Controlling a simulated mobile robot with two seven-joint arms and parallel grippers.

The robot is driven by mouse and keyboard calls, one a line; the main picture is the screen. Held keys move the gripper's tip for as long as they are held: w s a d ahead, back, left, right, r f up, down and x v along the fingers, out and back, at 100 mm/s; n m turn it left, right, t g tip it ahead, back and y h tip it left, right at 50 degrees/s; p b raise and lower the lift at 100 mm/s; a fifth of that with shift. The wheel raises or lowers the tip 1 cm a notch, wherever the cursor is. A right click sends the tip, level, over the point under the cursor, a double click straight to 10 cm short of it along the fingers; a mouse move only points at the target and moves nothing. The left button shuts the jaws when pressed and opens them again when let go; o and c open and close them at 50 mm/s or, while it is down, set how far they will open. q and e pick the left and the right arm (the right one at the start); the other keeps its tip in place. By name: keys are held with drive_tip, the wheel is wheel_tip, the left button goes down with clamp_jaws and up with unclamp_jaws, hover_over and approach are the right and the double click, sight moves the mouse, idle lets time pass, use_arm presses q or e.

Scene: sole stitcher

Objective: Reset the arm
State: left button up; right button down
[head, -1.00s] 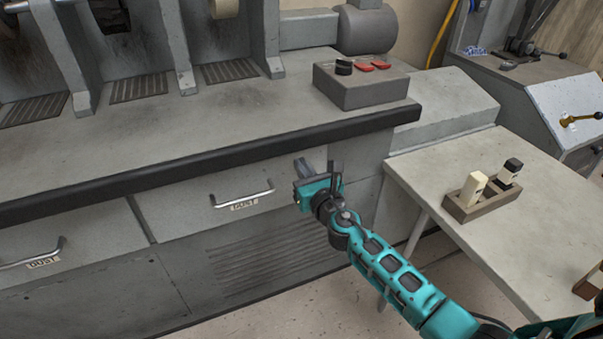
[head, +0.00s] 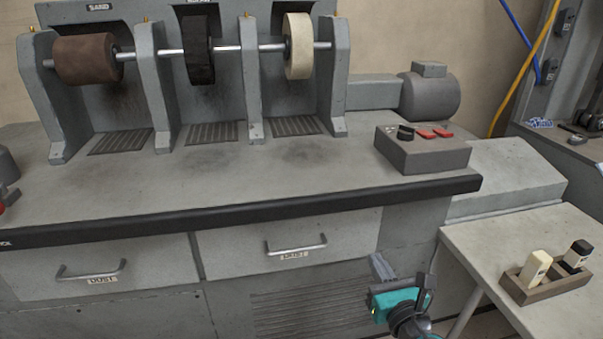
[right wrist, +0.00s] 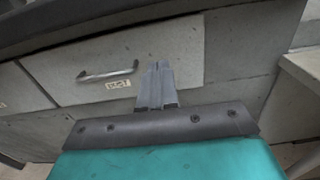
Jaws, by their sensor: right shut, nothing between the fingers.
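My right gripper (head: 381,266) is at the lower middle right of the head view, in front of the cabinet, low and to the right of the right dust drawer (head: 345,236). In the right wrist view its two grey fingers (right wrist: 158,72) are together with nothing between them. The drawer's handle (right wrist: 107,74) is left of the fingers and apart from them. Most of my right arm is below the picture's edge. My left gripper is not in view.
The bench top (head: 270,170) carries a machine with brown, black and cream rollers, and a grey control box (head: 424,154) with red switches. A left dust drawer (head: 145,268) is shut. A side table (head: 475,240) at the right holds a wooden holder (head: 545,292) with two bottles.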

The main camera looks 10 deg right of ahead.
drive_tip(key=s+a+f+m+g+y, duration=0.1)
drive_tip(key=s+a+f+m+g, duration=0.3)
drive_tip(key=m, duration=0.7)
drive_tip(key=s+a+f+m+g+y, duration=0.1)
drive_tip(key=s+a+f+m, duration=0.15)
drive_tip(key=s+m, duration=0.6)
drive_tip(key=s+a+f+m+g+y, duration=0.1)
drive_tip(key=s+a+f+m+g, duration=0.2)
drive_tip(key=m, duration=1)
use_arm(q)
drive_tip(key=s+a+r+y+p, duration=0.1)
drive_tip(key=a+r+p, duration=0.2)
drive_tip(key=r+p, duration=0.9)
drive_tip(key=p, duration=0.5)
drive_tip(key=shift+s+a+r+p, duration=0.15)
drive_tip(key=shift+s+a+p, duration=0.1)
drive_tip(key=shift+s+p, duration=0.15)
use_arm(e)
wheel_tip(320, 180, up, 13)
drive_tip(key=s+d+h, duration=0.1)
drive_tip(key=s+d, duration=0.1)
drive_tip(key=shift+d+m+t, duration=0.25)
drive_tip(key=shift+m+t, duration=0.15)
drive_tip(key=shift+m, duration=0.05)
